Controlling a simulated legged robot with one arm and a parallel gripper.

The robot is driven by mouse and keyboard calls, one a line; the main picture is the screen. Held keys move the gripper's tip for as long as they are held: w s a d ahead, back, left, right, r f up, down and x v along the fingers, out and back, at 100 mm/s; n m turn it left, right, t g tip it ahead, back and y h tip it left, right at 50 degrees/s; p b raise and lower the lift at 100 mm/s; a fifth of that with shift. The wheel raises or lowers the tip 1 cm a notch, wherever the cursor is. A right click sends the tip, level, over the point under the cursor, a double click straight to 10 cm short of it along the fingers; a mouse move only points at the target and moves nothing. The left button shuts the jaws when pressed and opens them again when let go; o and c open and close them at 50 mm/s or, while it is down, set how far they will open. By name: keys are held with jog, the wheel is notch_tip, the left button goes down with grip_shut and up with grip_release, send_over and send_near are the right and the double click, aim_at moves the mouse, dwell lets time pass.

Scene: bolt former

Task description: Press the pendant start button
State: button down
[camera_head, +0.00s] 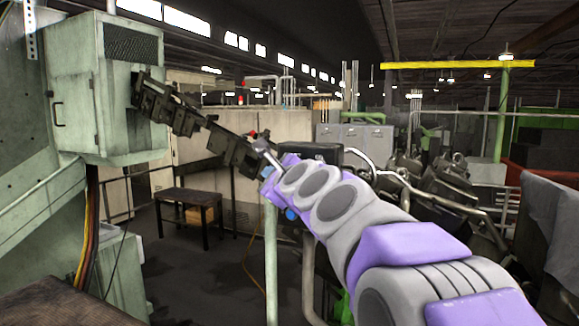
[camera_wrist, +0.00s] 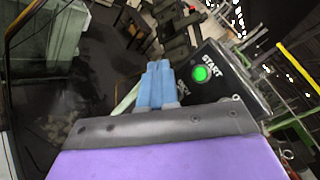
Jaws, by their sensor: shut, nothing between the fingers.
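The pendant is a dark box (camera_wrist: 228,88) right of centre in the wrist view. Its face carries a round green button (camera_wrist: 202,73) under the white word START. In the head view a dark box (camera_head: 325,152), which looks like the pendant, shows just beyond the end of my arm; its button face cannot be seen there. My gripper (camera_wrist: 158,66) has blue fingers closed together with nothing between them. In the wrist picture the fingertips are left of the green button; whether they touch the pendant cannot be told.
A dark jointed boom (camera_head: 190,120) runs from the pale green cabinet (camera_head: 125,90) towards the pendant. A small dark table (camera_head: 188,197) stands on the floor beyond. Bent metal pipes and machinery (camera_head: 450,190) lie to the right. Open floor shows at lower left.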

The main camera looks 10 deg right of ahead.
jog(key=w+d, duration=0.5)
jog(key=w, duration=0.2)
jog(key=shift+d+p, duration=0.15)
jog(key=shift+p, duration=0.15)
dwell(1.9)
jog(key=shift+w+d+p, duration=0.2)
jog(key=shift+w+p, duration=0.1)
jog(key=shift+p, duration=0.15)
